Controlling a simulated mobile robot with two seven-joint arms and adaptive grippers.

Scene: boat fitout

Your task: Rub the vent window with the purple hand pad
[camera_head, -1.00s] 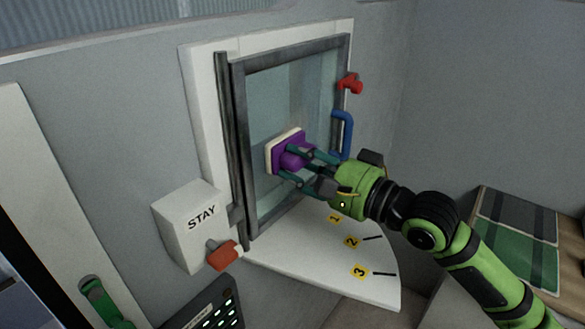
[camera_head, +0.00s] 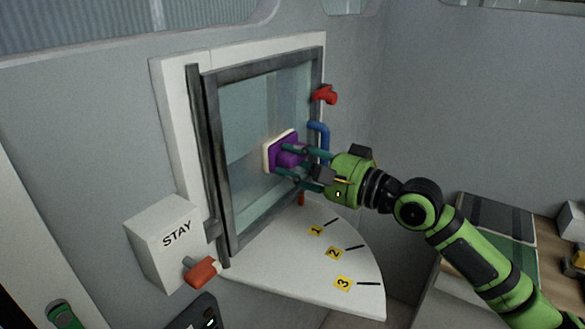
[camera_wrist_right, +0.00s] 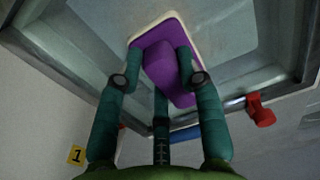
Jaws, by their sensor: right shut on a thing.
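The vent window (camera_head: 245,125) is a glass pane in a dark grey frame, set in a white surround on the wall. My right gripper (camera_head: 294,166) is shut on the purple hand pad (camera_head: 286,152) by its raised purple grip. The pad's cream face is turned to the glass, in the right-hand part of the pane. It lies at or very close to the glass; contact itself is hidden. The wrist view shows the fingers around the grip of the pad (camera_wrist_right: 160,62), with the pane (camera_wrist_right: 225,25) behind it. My left gripper is out of view.
A blue handle (camera_head: 319,138) and a red knob (camera_head: 325,95) sit at the window's right edge. A white STAY box (camera_head: 165,240) with a red-orange lever (camera_head: 202,272) stands lower left. A white quarter-round plate (camera_head: 300,275) marked 1, 2, 3 juts out below.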

